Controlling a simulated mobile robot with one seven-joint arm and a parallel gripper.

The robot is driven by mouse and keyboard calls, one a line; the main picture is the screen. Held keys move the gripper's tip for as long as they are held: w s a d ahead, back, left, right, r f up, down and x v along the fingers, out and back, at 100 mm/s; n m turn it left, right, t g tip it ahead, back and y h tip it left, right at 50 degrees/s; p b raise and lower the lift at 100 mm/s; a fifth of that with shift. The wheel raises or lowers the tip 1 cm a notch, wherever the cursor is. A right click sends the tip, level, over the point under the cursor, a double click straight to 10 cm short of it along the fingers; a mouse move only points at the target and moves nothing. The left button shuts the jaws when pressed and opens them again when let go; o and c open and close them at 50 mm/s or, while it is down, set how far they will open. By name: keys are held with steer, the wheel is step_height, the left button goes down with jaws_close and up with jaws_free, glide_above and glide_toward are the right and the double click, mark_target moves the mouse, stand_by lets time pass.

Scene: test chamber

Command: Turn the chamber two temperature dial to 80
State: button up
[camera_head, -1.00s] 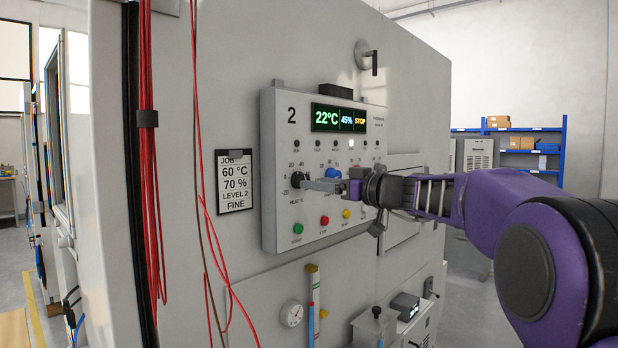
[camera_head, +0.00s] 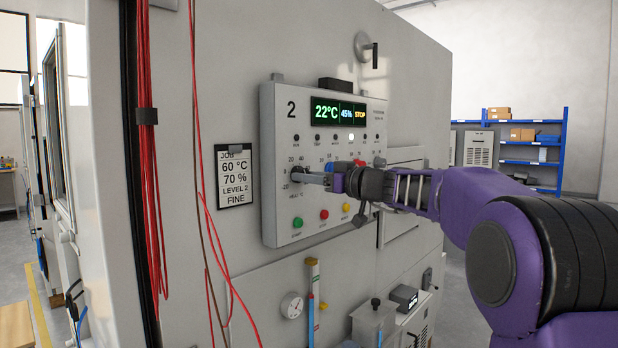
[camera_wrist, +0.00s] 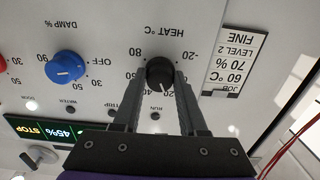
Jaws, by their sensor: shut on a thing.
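The black heat dial (camera_wrist: 160,72) is on the chamber panel marked 2 (camera_head: 268,225). In the wrist view, which is upside down, its white pointer lies near the 20 and 40 marks; the 80 mark is at its upper left. My gripper (camera_wrist: 161,76) is shut on the dial, one finger on each side. In the head view my gripper (camera_head: 301,178) reaches the dial from the right and hides most of it. The green display (camera_head: 338,113) reads 22°C, 45% and STOP.
A blue damp dial (camera_wrist: 65,68) sits beside the heat dial. Green (camera_head: 298,223), red (camera_head: 324,215) and yellow (camera_head: 346,208) buttons are below. A job card (camera_head: 235,180) reads 60 °C, 70 %, level 2, fine. Red cables (camera_head: 147,180) hang at the left.

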jaws_close()
steer(key=m, duration=1.6)
steer(key=r+m, duration=0.1)
steer(key=m, duration=0.7)
steer(key=shift+s+a+p, duration=0.1)
steer(key=shift+p, duration=0.2)
steer(key=shift+m+p, duration=0.8)
steer(key=shift+m, duration=0.4)
steer(key=shift+m+p, duration=1)
steer(key=shift+m, duration=0.7)
steer(key=shift+f, duration=0.1)
